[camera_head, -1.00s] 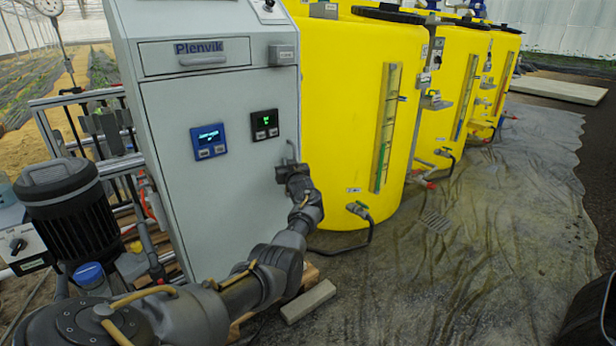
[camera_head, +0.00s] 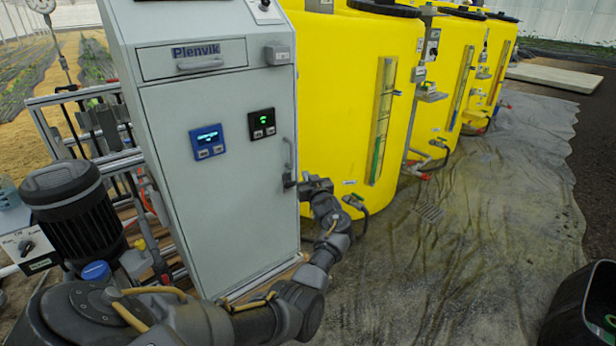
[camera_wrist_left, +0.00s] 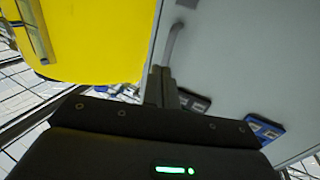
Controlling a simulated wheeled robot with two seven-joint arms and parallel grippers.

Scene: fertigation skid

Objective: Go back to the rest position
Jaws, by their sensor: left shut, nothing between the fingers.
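My left gripper (camera_head: 291,182) is shut and empty in the head view. It is in front of the right edge of the grey cabinet (camera_head: 235,235), just below the door handle (camera_head: 289,154). In the left wrist view its fingers (camera_wrist_left: 160,86) are together, with the handle (camera_wrist_left: 173,42) beyond them. I cannot tell whether the fingertips touch the door. The door looks closed. My left arm reaches in from the lower left, bent at the elbow. My right gripper is not in view.
Yellow tanks (camera_head: 338,100) stand right of the cabinet. A black motor (camera_head: 75,215) stands at the left. A dark, cut-off object (camera_head: 568,308) with a green mark is at the lower right. The wet ground sheet (camera_head: 450,270) between is mostly clear.

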